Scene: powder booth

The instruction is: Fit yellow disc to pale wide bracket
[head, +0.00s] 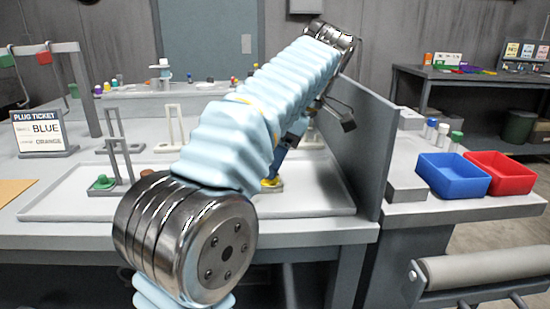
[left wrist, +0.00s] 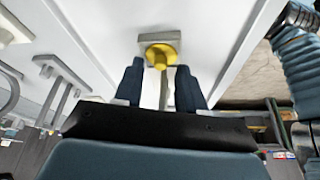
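The yellow disc (left wrist: 160,54) lies on the pale square foot of a bracket (left wrist: 146,39) in the left wrist view, with a small yellow knob facing me. A pale upright of the bracket shows below the disc, partly between my fingers. My right gripper is not in view.
A green disc (head: 103,182) sits on another bracket's foot in the white tray (head: 60,207). A grey partition (head: 355,150) rises close to the right of my left gripper. Beyond it stand a blue bin (head: 453,177) and a red bin (head: 500,174). A ticket sign (head: 41,132) stands left.

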